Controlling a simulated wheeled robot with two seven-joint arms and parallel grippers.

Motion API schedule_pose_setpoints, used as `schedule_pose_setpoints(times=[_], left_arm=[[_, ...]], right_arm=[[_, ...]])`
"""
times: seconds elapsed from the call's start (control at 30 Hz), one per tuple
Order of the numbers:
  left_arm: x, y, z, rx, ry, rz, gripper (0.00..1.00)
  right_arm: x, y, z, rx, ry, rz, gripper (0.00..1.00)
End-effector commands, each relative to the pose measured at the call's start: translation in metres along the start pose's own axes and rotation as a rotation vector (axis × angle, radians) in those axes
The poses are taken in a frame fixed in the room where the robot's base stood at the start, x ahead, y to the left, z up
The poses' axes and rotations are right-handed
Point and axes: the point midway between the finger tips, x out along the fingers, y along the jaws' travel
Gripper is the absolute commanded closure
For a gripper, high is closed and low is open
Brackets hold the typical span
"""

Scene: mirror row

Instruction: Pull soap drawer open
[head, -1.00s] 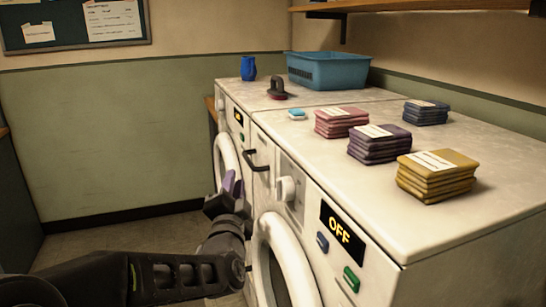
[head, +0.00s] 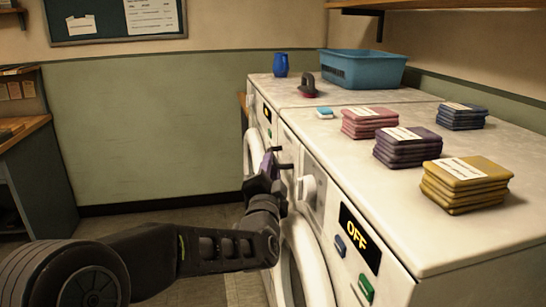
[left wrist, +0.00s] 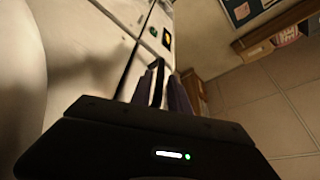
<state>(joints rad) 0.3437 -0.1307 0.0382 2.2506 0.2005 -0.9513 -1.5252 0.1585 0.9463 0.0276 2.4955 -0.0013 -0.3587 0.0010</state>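The soap drawer (head: 289,138) is a white panel in the front of the nearer washing machine (head: 400,285), left of its round knob. It looks flush. Its black bar handle (head: 284,166) sticks out from the panel. My left gripper (head: 270,163) is at the handle in the head view, with purple fingers partly overlapping it. In the left wrist view, the two fingers of my left gripper (left wrist: 160,82) stand apart with the dark handle (left wrist: 157,90) between them. I cannot tell whether they touch it. My right gripper is out of view.
Folded cloth stacks, such as the yellow one (head: 465,185), and a blue basket (head: 362,69) sit on the machine tops. The white knob (head: 308,189) and round door (head: 305,260) are close to my left arm. Floor left of the machines is clear.

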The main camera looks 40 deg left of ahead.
Motion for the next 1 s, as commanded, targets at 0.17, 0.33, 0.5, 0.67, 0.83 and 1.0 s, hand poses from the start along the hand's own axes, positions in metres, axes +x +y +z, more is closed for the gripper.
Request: schedule_pose_setpoints(times=[0.17, 0.33, 0.5, 0.67, 0.83, 1.0], left_arm=[[0.029, 0.0, 0.001, 0.001, -0.001, 0.0, 0.78], [0.043, 0.001, 0.0, 0.0, 0.0, 0.001, 0.78], [0.045, 0.0, 0.0, 0.0, 0.0, 0.0, 0.78], [0.045, 0.0, 0.0, 0.0, 0.0, 0.0, 0.82], [0.045, 0.0, 0.0, 0.0, 0.0, 0.0, 0.96], [0.045, 0.0, 0.0, 0.0, 0.0, 0.0, 1.0]], right_arm=[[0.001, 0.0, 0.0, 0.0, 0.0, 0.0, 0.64], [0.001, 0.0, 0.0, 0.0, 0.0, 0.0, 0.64], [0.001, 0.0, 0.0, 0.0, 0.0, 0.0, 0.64], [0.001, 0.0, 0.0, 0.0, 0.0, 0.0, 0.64], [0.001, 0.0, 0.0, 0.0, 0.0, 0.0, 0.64], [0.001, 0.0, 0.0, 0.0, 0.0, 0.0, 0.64]])
